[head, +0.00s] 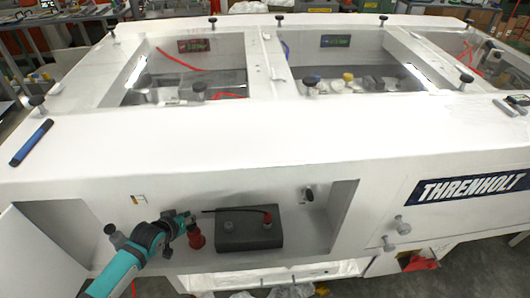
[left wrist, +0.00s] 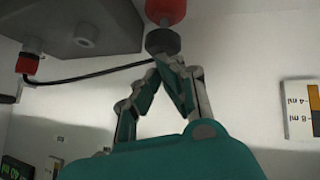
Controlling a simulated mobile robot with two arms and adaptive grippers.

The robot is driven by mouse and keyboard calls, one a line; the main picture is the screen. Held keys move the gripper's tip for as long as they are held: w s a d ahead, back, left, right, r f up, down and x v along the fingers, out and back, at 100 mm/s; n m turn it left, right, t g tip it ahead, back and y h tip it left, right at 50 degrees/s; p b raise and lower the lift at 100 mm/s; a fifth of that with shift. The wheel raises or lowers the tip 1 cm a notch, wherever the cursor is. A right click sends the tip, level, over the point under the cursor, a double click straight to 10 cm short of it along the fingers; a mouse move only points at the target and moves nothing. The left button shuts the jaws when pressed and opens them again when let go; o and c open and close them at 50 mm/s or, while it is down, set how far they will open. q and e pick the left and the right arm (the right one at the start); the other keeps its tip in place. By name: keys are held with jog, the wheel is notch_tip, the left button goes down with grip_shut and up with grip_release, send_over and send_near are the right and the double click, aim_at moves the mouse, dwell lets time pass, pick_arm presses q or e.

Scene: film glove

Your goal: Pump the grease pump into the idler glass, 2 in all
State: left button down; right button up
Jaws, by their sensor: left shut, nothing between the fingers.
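A red piece with a black round top (head: 195,238), which looks like the grease pump, stands in the open front bay. It also shows in the left wrist view (left wrist: 163,41). My left gripper (head: 187,214) is shut and empty, its tips (left wrist: 176,62) close to the black top; I cannot tell whether they touch. A panel with an orange strip (head: 138,199) is on the bay's back wall; in the left wrist view it has ml marks (left wrist: 300,108). It may belong to the idler glass, but I cannot tell. My right gripper is not in view.
A dark grey box (head: 248,232) sits right of the red piece, with a red fitting (head: 267,218) and a black hose (head: 235,210) toward the red piece. A black knob (head: 308,194) is on the bay's back wall. A blue marker-like stick (head: 31,142) lies on the white top.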

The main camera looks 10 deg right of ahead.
pick_arm(q)
jog(key=shift+s+f+b, duration=0.1)
jog(key=shift+f+b, duration=0.3)
jog(key=shift+f, duration=0.25)
dwell(0.5)
jog(key=shift+r, duration=0.1)
jog(key=shift+r+p, duration=0.9)
jog(key=shift+p, duration=0.15)
notch_tip(320, 180, up, 6)
jog(key=p, duration=0.6)
jog(key=shift+d, duration=0.1)
dwell(1.4)
